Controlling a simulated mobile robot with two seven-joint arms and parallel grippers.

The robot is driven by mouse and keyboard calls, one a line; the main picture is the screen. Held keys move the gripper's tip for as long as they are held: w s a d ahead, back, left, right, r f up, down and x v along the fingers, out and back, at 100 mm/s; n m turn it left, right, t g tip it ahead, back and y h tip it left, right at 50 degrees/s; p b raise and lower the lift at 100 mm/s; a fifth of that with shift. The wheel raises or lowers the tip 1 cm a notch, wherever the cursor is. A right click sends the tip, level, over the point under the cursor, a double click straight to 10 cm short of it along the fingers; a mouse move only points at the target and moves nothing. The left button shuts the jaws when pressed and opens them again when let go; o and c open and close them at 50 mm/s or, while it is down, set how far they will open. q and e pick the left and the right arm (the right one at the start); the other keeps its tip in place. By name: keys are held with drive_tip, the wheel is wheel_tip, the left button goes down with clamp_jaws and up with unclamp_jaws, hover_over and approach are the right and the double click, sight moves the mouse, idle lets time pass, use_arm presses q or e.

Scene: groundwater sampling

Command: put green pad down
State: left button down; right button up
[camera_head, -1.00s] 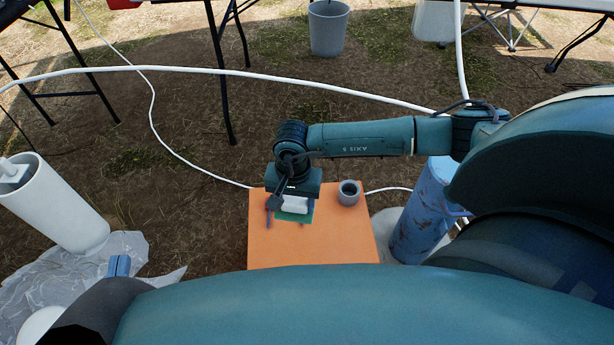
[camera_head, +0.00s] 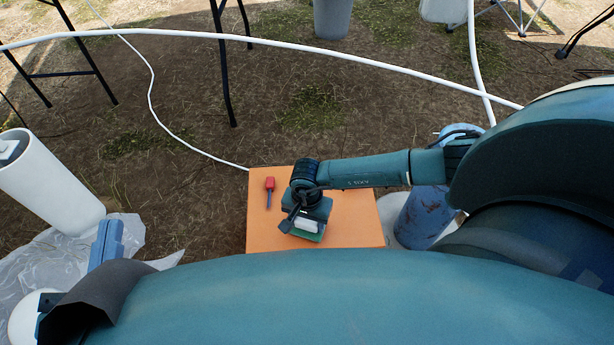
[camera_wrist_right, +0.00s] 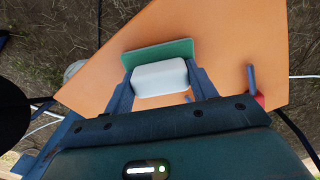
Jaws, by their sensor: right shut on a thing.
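The green pad (camera_wrist_right: 160,57) is a flat green sheet with a white block (camera_wrist_right: 160,77) against it. My right gripper (camera_wrist_right: 157,90) is shut on the white block, with one finger at each end. In the head view, the right gripper (camera_head: 305,228) holds the white block and green pad (camera_head: 312,237) over the front middle of the orange table (camera_head: 355,222). I cannot tell whether the pad touches the tabletop. My left gripper (camera_head: 106,241) shows at the lower left, away from the table; its finger opening is not clear.
A red-handled screwdriver (camera_head: 269,188) lies on the table's left side. A rusty blue cylinder (camera_head: 421,215) stands right of the table. A white cylinder (camera_head: 50,185) leans at the left by clear plastic sheeting (camera_head: 140,240). White hoses (camera_head: 300,47) cross the ground behind.

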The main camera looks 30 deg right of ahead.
drive_tip(key=shift+f, duration=0.2)
drive_tip(key=o, duration=1)
drive_tip(key=shift+c, duration=0.2)
drive_tip(key=shift+r, duration=0.2)
wheel_tip(320, 180, up, 4)
drive_tip(key=shift+r+p, duration=0.1)
drive_tip(key=shift+p, duration=1.05)
use_arm(q)
drive_tip(key=p, duration=0.1)
drive_tip(key=m+p, duration=0.1)
drive_tip(key=p, duration=0.1)
drive_tip(key=shift+s+a+f+g+y, duration=0.1)
drive_tip(key=shift+s+a+g+y, duration=0.1)
drive_tip(key=shift+a+g+y, duration=0.15)
use_arm(e)
wheel_tip(320, 180, up, 8)
